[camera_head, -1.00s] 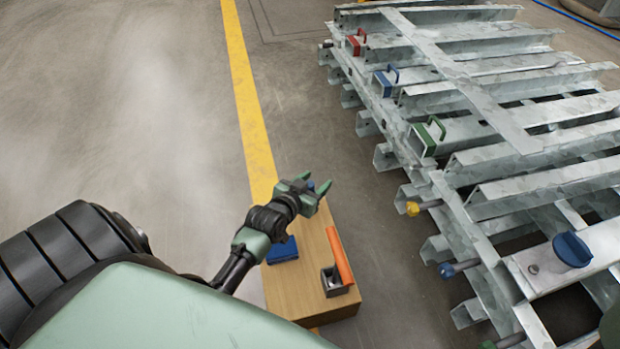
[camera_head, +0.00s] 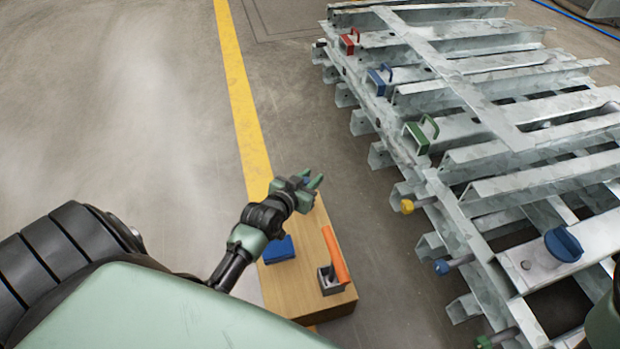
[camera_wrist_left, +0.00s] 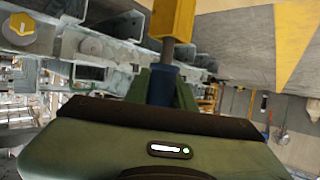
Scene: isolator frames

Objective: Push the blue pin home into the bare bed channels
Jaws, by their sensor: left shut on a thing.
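My left gripper (camera_head: 313,177) is shut on a blue pin (camera_head: 305,181), raised over the wooden bench. In the left wrist view the pin's blue end (camera_wrist_left: 163,86) sits between the green fingers, and its grey shaft (camera_wrist_left: 168,52) points away from them. The grey steel bed (camera_head: 480,215) with its open channels stands to the right, clear of the gripper. Another blue-ended pin (camera_head: 441,267) sticks out of the bed's near side, between a yellow-ended pin (camera_head: 407,206) and a green-ended one (camera_head: 484,342). My right gripper does not show.
The wooden bench (camera_head: 290,291) carries a blue block (camera_head: 280,249) and a grey fixture with an orange handle (camera_head: 335,255). Red (camera_head: 347,43), blue (camera_head: 377,80) and green (camera_head: 418,136) handled blocks and a blue disc (camera_head: 563,245) are on the bed. Floor is clear left of the yellow stripe (camera_head: 235,85).

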